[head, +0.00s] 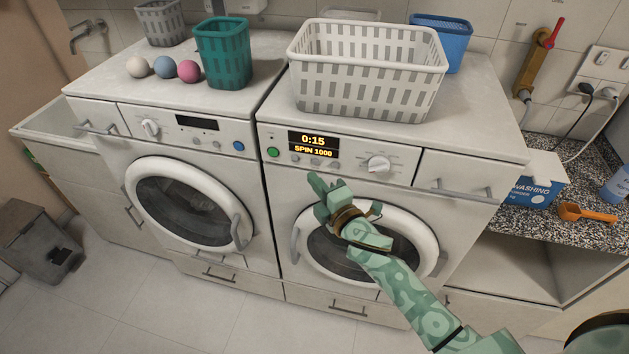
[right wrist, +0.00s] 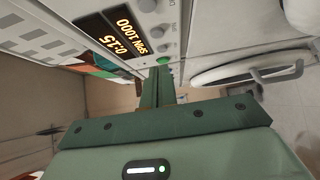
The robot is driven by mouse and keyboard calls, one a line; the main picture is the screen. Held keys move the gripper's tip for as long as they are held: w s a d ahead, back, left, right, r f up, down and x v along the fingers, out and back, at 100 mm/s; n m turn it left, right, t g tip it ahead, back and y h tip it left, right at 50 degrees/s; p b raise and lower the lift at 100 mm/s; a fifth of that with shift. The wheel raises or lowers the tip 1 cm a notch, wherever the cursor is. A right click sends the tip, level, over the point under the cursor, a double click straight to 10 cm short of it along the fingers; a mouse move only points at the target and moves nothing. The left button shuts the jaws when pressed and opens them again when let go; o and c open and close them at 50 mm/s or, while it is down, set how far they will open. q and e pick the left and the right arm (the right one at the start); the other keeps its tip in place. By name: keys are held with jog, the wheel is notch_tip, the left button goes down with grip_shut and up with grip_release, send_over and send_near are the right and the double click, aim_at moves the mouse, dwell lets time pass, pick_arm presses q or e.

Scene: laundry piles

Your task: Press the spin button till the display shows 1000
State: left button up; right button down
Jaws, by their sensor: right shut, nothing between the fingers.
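A row of small round buttons (head: 315,161) lies under the display. Which one is the spin button I cannot read. A green button (head: 273,152) sits left of the display. My right gripper (head: 318,182) is shut and empty, in front of the machine just below the button row, apparently clear of the panel. In the right wrist view its closed fingers (right wrist: 158,85) point towards the panel. My left gripper is not in view.
A dial (head: 378,164) is right of the display. The round door (head: 430,235) is behind my right arm. A white basket (head: 365,75) stands on top. A second machine (head: 190,200) is to the left. A washing powder box (head: 535,190) and orange scoop (head: 585,213) are on the right counter.

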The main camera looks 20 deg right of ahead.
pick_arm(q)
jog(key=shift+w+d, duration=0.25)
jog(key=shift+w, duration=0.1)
pick_arm(e)
jog(key=s+d, duration=0.2)
jog(key=s, duration=0.7)
jog(key=shift+f, duration=0.25)
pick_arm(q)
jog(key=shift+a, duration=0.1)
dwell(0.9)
